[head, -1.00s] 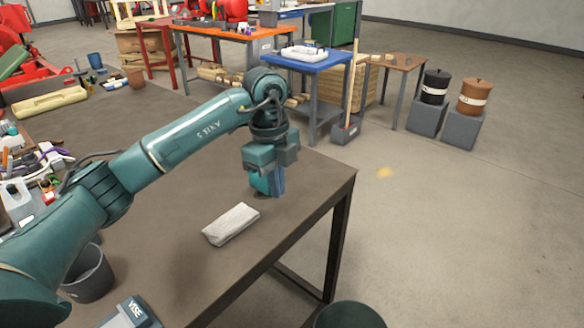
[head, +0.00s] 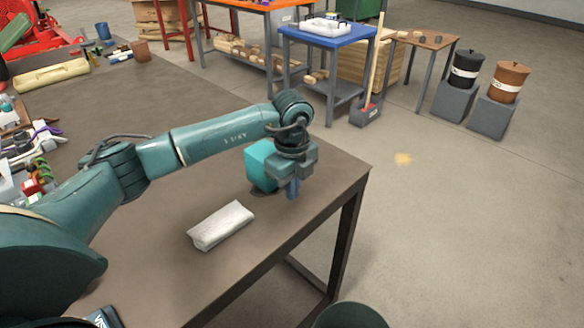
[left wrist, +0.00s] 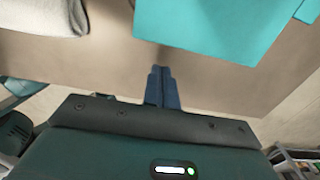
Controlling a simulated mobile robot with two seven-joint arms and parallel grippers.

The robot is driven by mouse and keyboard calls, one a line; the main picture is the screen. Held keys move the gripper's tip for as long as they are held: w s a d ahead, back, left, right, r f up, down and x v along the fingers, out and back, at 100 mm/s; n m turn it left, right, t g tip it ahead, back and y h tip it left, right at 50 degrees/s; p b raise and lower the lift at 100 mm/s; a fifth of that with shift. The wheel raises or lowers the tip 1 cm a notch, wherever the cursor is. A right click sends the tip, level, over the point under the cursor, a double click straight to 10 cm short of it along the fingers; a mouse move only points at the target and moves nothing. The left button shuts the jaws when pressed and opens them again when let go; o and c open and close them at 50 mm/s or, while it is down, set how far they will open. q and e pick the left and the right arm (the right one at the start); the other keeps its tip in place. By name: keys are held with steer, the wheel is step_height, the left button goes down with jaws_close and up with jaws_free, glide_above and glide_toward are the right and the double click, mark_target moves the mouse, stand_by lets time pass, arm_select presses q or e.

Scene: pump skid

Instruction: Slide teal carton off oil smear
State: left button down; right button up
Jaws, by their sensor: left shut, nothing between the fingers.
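The teal carton (head: 260,166) stands upright near the table's right-hand edge, partly hidden behind my left gripper. A dark patch (head: 261,192) shows at its base; it looks like the oil smear, mostly covered by the carton. My left gripper (head: 292,190) is shut and empty, pointing down just right of the carton. In the left wrist view the blue fingers (left wrist: 161,88) are together, and the carton (left wrist: 205,28) lies just beyond their tips. I cannot tell whether they touch it. My right gripper is not in view.
A folded whitish cloth (head: 221,226) lies on the brown table (head: 160,275), nearer than the carton. The table's edge runs close by on the right. A dark round bin (head: 350,316) stands on the floor below. Tools crowd the table's left side.

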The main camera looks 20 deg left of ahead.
arm_select(q)
steer(key=shift+w+a, duration=0.25)
steer(key=shift+a, duration=0.4)
steer(key=shift+w+a, duration=0.2)
steer(key=shift+a, duration=0.4)
steer(key=shift+w+a, duration=0.25)
steer(key=shift+a, duration=0.4)
steer(key=w+a, duration=0.1)
steer(key=a, duration=0.3)
steer(key=w+a, duration=0.2)
steer(key=a, duration=0.2)
steer(key=w+a, duration=0.1)
steer(key=a, duration=0.3)
steer(key=shift+w+a+b, duration=0.2)
steer(key=shift+a+b, duration=0.1)
steer(key=shift+a, duration=0.05)
steer(key=shift+d, duration=0.1)
